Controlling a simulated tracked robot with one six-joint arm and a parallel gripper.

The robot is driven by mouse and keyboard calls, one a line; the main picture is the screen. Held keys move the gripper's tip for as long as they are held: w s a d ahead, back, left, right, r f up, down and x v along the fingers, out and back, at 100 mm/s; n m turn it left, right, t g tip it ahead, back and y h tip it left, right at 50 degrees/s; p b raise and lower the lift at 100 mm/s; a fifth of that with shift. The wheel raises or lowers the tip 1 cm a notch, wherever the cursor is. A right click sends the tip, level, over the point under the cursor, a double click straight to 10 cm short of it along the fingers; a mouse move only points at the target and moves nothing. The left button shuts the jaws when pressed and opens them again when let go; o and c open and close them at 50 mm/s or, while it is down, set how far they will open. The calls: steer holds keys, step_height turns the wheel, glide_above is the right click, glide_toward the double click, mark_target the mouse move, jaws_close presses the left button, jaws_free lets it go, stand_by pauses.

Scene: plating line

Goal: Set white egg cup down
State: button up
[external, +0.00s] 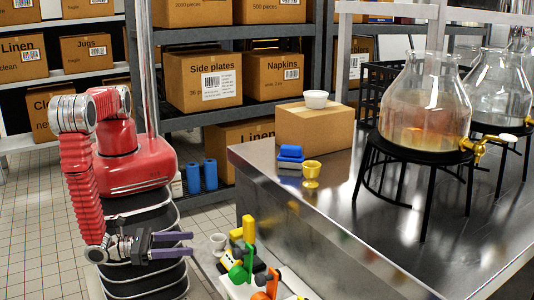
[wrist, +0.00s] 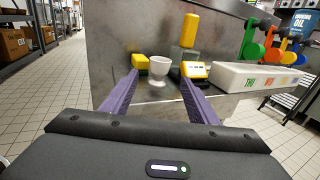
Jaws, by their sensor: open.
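The white egg cup (wrist: 160,68) stands upright on a low ledge in the wrist view, its foot visible. It also shows in the external view (external: 218,241), just beyond my fingertips. My gripper (external: 192,244) is open, with its two purple fingers apart and pointing at the cup. In the wrist view, the fingers of my gripper (wrist: 158,74) reach forward on either side, and the cup appears between their tips with gaps on both sides. No finger visibly touches it.
Yellow items (wrist: 194,70) stand close right of the cup; a yellow block (wrist: 140,62) is close left. A white rack (wrist: 255,77) with coloured handles lies further right. The steel counter (external: 345,220) rises behind, holding a yellow egg cup (external: 311,173) and glass dispensers (external: 425,105).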

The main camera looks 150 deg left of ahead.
steer(key=shift+s+d, duration=0.25)
steer(key=shift+d, duration=0.3)
steer(key=shift+r, duration=0.1)
steer(key=s+a+r+n+g+h, duration=0.1)
steer(key=s+r+n+g+h, duration=0.2)
steer(key=r, duration=0.4)
steer(key=s+a+r+n+g+h, duration=0.1)
steer(key=s+r+n+g, duration=0.15)
steer(key=r+n, duration=0.4)
steer(key=s+a+r+n+g+h, duration=0.15)
steer(key=r+n+g, duration=0.25)
steer(key=r, duration=0.4)
steer(key=s+d+r+n+t+h, duration=0.4)
steer(key=s+d+r+h, duration=0.1)
steer(key=r, duration=0.4)
steer(key=s+d+r+n+t+h, duration=0.4)
steer(key=s+r+n+h, duration=0.1)
steer(key=r, duration=0.4)
steer(key=shift+s+d+h, duration=0.4)
steer(key=shift+s+h, duration=0.15)
steer(key=shift+s, duration=0.6)
